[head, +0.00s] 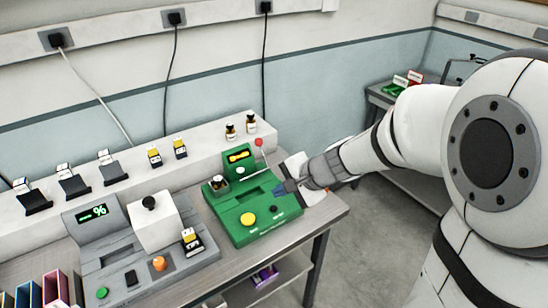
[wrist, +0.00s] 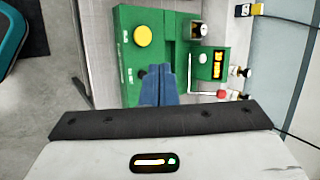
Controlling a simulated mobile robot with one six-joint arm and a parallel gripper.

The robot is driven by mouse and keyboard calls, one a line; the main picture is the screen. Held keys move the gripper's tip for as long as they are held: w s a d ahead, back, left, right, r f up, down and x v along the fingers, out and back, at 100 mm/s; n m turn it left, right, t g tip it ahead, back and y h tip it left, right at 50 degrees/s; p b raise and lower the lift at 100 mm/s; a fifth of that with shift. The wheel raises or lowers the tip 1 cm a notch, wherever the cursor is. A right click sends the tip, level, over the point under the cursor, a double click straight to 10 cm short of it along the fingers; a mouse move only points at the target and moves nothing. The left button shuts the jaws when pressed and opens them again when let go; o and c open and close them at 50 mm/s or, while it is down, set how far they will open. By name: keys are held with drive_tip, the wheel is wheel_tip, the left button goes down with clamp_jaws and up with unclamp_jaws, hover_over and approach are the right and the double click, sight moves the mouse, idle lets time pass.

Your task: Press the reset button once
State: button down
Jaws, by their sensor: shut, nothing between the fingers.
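The green device (head: 243,205) stands on the right end of the bench and fills the top middle of the wrist view (wrist: 128,20). It bears a large yellow button (head: 248,218), which also shows in the wrist view (wrist: 142,36), and a small dark button (head: 272,209) to its right, partly visible beside my fingers in the wrist view (wrist: 140,73). The labels are too small to read, so I cannot tell which is reset. My gripper (head: 281,189) is shut and empty, its blue fingertips (wrist: 160,68) over the device's right edge; contact is unclear.
A grey device (head: 205,248) with an orange knob (head: 159,263) and a green button (head: 102,292) stands to the left. Small bottles (head: 251,122) stand on the white ledge (head: 205,150).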

drive_tip(key=w+a+f+m+t+p, duration=0.1)
drive_tip(key=w+f+m+t+p, duration=0.1)
drive_tip(key=w+f+m, duration=0.3)
drive_tip(key=w+m, duration=0.3)
drive_tip(key=w, duration=0.1)
drive_tip(key=shift+w+f+m+h+p, duration=0.25)
drive_tip(key=shift+f+m+h+p, duration=0.05)
drive_tip(key=shift+f, duration=0.1)
drive_tip(key=b, duration=0.6)
hover_over(274, 209)
drive_tip(key=f, duration=0.7)
drive_tip(key=shift+s+d+f, duration=0.25)
drive_tip(key=shift+d+f, duration=0.1)
drive_tip(key=shift+d, duration=0.05)
drive_tip(key=shift+f+b, duration=0.55)
drive_tip(key=shift+b, duration=0.3)
drive_tip(key=shift+f, duration=0.1)
drive_tip(key=shift+f+b, duration=0.3)
drive_tip(key=shift+b, duration=0.35)
